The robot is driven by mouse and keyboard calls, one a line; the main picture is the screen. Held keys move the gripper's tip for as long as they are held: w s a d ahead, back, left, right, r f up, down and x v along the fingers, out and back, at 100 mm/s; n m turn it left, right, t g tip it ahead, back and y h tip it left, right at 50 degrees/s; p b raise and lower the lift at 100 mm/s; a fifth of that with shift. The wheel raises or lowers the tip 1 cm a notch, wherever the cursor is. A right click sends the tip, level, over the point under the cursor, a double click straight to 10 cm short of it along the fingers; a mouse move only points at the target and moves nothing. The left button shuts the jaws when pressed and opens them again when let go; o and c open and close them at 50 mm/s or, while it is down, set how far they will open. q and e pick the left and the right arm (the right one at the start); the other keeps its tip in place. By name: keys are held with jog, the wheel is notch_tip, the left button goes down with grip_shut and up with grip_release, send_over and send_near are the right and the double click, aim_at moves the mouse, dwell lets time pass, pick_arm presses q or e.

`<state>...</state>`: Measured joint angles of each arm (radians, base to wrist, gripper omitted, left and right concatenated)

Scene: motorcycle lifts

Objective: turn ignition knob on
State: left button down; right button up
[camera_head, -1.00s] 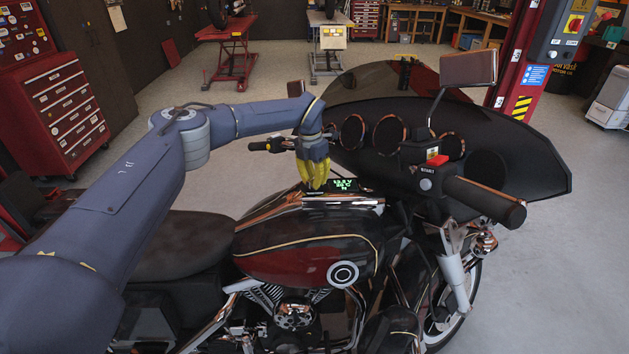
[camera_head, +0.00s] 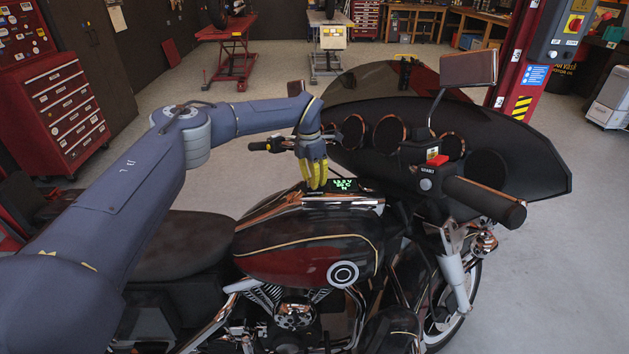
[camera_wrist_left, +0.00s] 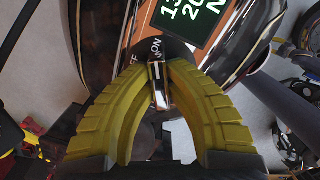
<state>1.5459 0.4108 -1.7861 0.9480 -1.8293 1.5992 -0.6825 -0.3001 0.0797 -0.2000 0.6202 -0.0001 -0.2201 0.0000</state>
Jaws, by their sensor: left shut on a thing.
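The motorcycle (camera_head: 290,262) stands upright in front of me. My left gripper (camera_head: 317,186) points down at the console at the front of the tank. In the left wrist view, the yellow fingers of the left gripper (camera_wrist_left: 158,78) close from both sides on the ignition knob (camera_wrist_left: 159,92), a narrow metal bar. The lit display (camera_head: 347,185) shows green characters just right of the fingers. The fingers hide the knob in the head view. My right gripper is in no view.
The fairing (camera_head: 440,140) with round gauges and the near handlebar grip (camera_head: 486,201) with its red switch lie to the right. A red tool cabinet (camera_head: 65,108) and lifts stand farther back. Open floor surrounds the motorcycle.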

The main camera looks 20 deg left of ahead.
pick_arm(q)
jog(key=c, duration=1.4)
grip_release()
jog(key=shift+o, duration=0.2)
notch_tip(320, 180, up, 12)
jog(key=a, duration=0.1)
jog(key=shift+w+a, duration=0.1)
jog(key=shift+f, duration=0.1)
